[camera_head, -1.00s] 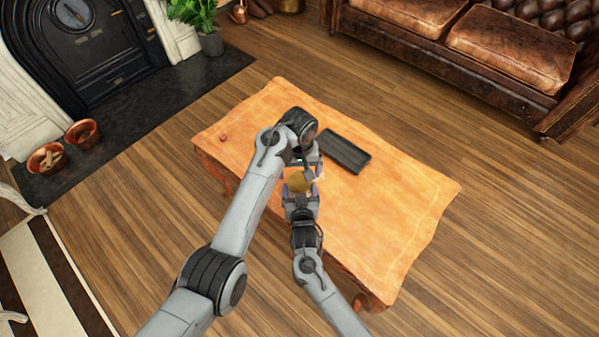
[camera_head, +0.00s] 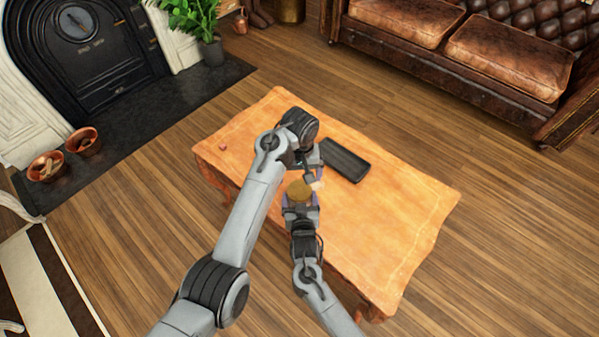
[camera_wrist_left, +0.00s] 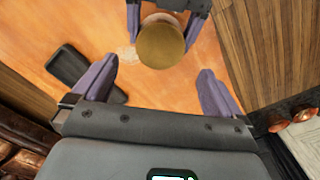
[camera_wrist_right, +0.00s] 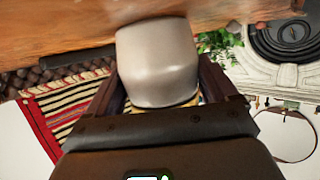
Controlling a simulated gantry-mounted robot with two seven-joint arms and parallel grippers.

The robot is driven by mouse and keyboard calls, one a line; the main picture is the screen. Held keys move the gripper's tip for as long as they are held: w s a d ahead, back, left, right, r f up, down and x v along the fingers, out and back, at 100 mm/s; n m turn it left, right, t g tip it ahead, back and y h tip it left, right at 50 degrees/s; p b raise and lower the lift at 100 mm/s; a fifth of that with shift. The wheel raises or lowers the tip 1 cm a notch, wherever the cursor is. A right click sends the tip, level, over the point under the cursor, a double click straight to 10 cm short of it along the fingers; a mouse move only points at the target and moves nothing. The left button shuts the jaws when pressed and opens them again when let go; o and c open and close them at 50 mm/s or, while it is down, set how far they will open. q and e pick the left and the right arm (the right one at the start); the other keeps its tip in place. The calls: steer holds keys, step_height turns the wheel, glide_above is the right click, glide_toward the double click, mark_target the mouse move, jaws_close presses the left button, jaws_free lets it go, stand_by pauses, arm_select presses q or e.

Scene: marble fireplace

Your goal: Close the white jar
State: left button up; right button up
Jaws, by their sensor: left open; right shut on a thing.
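The white jar (camera_wrist_right: 158,60) stands out in the right wrist view, with a thin gold band (camera_wrist_right: 185,102) at its lid end. A round gold-brown lid (camera_wrist_left: 161,43) faces the left wrist camera and also shows in the head view (camera_head: 299,190). My right gripper (camera_wrist_right: 160,78) is shut on the jar, one finger on each side. My left gripper (camera_wrist_left: 155,88) is open and empty, a little apart from the lid. From above, the lid covers most of the jar. I cannot tell whether the lid sits fully down.
A black tray (camera_head: 344,160) lies on the wooden table (camera_head: 390,215) just right of the grippers. A small reddish object (camera_head: 223,147) is at the table's left corner. The table's right part is clear. A leather sofa (camera_head: 450,60) stands beyond.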

mark_target(300, 190)
arm_select(q)
steer(key=shift+f, duration=3.7)
steer(key=c, duration=0.9)
steer(key=o, duration=0.9)
steer(key=shift+r, duration=0.1)
steer(key=shift+r, duration=2.15)
